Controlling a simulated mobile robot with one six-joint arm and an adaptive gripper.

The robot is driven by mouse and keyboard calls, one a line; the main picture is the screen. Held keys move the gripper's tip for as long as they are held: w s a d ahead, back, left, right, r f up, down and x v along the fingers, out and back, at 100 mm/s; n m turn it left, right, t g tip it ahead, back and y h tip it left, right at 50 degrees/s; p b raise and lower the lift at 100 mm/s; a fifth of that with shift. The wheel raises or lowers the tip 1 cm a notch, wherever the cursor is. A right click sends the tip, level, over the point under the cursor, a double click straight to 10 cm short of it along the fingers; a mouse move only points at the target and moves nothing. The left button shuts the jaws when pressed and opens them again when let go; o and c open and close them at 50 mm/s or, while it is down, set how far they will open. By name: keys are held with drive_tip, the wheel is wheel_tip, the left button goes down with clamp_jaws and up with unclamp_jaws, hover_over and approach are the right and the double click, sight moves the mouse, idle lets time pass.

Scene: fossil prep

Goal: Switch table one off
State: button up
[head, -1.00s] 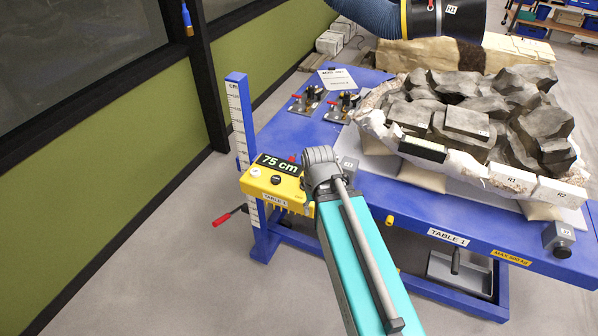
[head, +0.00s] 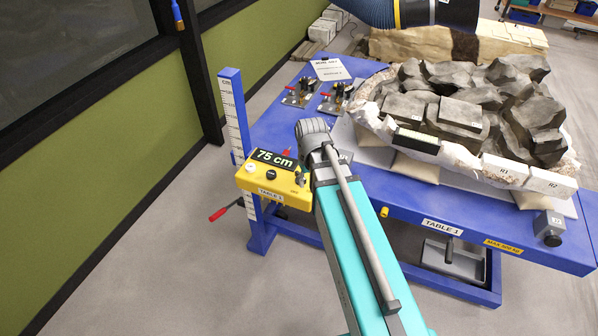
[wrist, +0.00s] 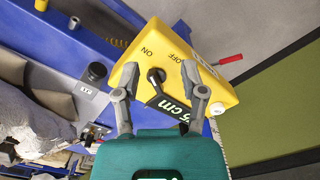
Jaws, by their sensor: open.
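The yellow control box (head: 262,184) of table one is on the table's left front corner, with a "75 cm" display (head: 275,159) and a "TABLE 1" label. In the wrist view, the box (wrist: 218,92) fills the middle, with a black rotary switch (wrist: 156,76) between the words ON and OFF. I cannot tell clearly which word the switch points to. My gripper (wrist: 160,82) is open, with one finger on each side of the switch. Contact with it cannot be told. In the head view my arm hides most of the gripper.
The blue table (head: 400,205) carries a large rock block in a white jacket (head: 455,160). Two clamps with red handles (head: 318,94) stand at the back left. A red-handled crank (head: 226,211) juts out below the box. The floor at left is clear.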

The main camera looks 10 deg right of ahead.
drive_tip(key=w+r+n+p, duration=0.3)
drive_tip(key=w+r, duration=0.1)
drive_tip(key=w, duration=0.6)
drive_tip(key=shift+w+r+p, duration=0.3)
drive_tip(key=shift+w, duration=0.1)
drive_tip(key=shift+a+f, duration=0.1)
drive_tip(key=shift+f, duration=0.1)
wheel_tip(320, 180, down, 13)
drive_tip(key=b, duration=1.3)
drive_tip(key=shift+f+b, duration=0.2)
drive_tip(key=shift+b, duration=0.2)
